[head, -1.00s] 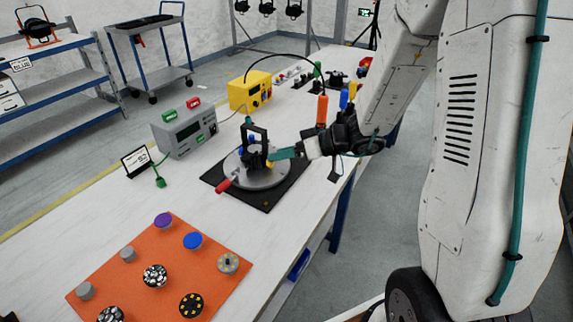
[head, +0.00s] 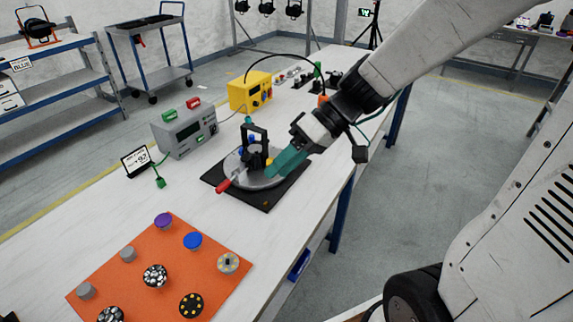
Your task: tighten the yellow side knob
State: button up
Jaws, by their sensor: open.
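The yellow side knob (head: 268,162) shows as a small yellow patch low on the right side of a black bracket (head: 254,140). The bracket stands on a grey round turntable (head: 238,178) with a red handle (head: 224,185), on a black base plate (head: 262,197). My gripper (head: 273,171), with teal fingers, comes down from the upper right, its tips beside the yellow knob. It is open. The fingers partly cover the knob, and I cannot tell whether they touch it. A blue knob (head: 252,139) also shows on the bracket.
A grey meter box (head: 185,132), a small display sign (head: 137,161) and a yellow box (head: 250,92) stand behind the turntable. An orange mat (head: 215,285) with several round parts lies in front. The white table (head: 110,225) is bare at left.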

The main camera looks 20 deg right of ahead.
jog(key=shift+s+r, duration=0.1)
jog(key=shift+s, duration=0.3)
jog(key=shift+w, duration=0.1)
jog(key=shift+c, duration=1.4)
jog(key=m+t+y, duration=0.1)
jog(key=m+t, duration=1.3)
jog(key=m, duration=1.6)
send_near(270, 162)
jog(key=shift+w+d+f, duration=0.3)
jog(key=shift+d+f, duration=0.05)
jog(key=shift+f, duration=0.15)
jog(key=shift+w+f, duration=0.15)
jog(key=x, duration=0.7)
jog(key=shift+w+a, duration=0.15)
jog(key=shift+w, duration=0.05)
